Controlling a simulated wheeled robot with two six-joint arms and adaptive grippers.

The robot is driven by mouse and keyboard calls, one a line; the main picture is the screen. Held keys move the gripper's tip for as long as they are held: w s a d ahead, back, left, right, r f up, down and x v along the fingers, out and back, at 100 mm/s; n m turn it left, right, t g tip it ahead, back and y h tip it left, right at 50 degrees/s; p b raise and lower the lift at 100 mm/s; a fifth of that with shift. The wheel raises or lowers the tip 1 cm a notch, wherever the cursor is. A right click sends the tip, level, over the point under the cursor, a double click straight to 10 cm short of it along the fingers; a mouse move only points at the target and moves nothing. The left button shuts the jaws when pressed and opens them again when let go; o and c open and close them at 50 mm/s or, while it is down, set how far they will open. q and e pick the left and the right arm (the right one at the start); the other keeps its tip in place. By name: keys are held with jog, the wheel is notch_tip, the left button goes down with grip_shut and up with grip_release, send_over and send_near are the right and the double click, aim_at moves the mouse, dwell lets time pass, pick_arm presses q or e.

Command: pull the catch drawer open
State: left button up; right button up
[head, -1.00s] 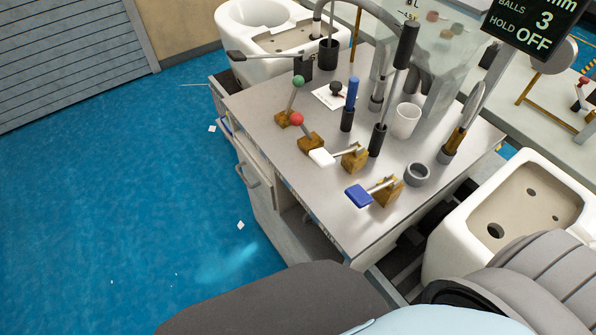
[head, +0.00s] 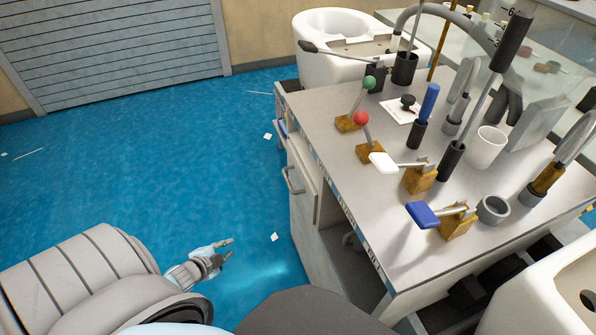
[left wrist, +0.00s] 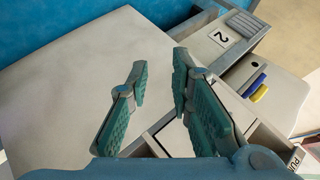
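The grey workbench (head: 330,140) stands right of centre in the head view. Its front has a door or drawer face with a bar handle (head: 292,181) and another handle (head: 282,128) farther back. I cannot tell which front is the catch drawer. My left gripper (head: 228,248) is over the blue floor, left of the bench front and apart from it. In the left wrist view its two teal fingers (left wrist: 160,85) are spread with nothing between them. My right gripper is out of view.
Levers with green (head: 369,83), red (head: 361,118), white (head: 384,163) and blue (head: 423,214) ends stand on the bench. A white cup (head: 486,148) stands among tools. Toilet bowls (head: 337,45) flank the bench. The blue floor (head: 150,165) to the left is mostly clear.

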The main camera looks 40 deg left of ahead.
pick_arm(q)
jog(key=w+a+r+m+t+h+b, duration=0.1)
jog(key=w+a+r+m+t+b, duration=0.15)
jog(key=w+m+b, duration=0.4)
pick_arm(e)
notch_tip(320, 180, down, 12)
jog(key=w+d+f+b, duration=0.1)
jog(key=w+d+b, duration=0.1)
pick_arm(q)
jog(key=m+t+h+b, duration=0.2)
jog(key=m+t+h, duration=0.2)
jog(key=m+h, duration=0.15)
send_near(288, 181)
jog(key=shift+g+y, duration=0.25)
jog(key=shift+y, duration=0.1)
jog(key=b+x, duration=0.2)
jog(key=x, duration=0.8)
jog(key=shift+d, duration=0.15)
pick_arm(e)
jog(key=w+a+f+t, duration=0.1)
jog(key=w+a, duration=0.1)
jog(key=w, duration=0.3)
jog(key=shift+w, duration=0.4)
pick_arm(q)
grip_shut()
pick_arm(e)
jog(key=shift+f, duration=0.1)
